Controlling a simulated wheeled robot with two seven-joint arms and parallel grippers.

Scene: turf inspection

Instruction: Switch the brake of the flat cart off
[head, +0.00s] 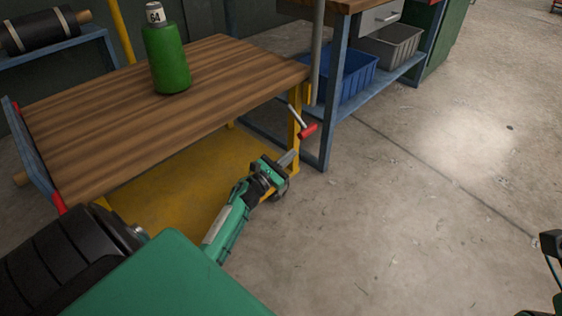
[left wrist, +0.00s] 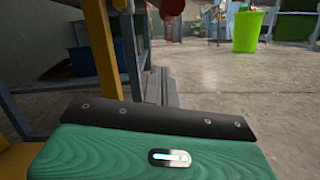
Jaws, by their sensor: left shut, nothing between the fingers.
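The flat cart has a wooden deck (head: 120,110) on a yellow frame, at the left of the head view. Its brake lever (head: 297,115) is a pale rod with a red grip (head: 307,131), by the deck's right corner and the yellow post. The red grip (left wrist: 171,8) also shows at the top of the left wrist view. My left gripper (head: 291,156) is shut and empty, just below the red grip and apart from it. Its closed fingers (left wrist: 160,84) also show in the left wrist view. My right gripper cannot be made out.
A green gas cylinder (head: 169,58) stands on the deck. A blue-framed workbench (head: 334,95) with a blue bin (head: 352,78) and a grey bin (head: 390,47) stands close behind the lever. Open concrete floor (head: 430,210) lies to the right.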

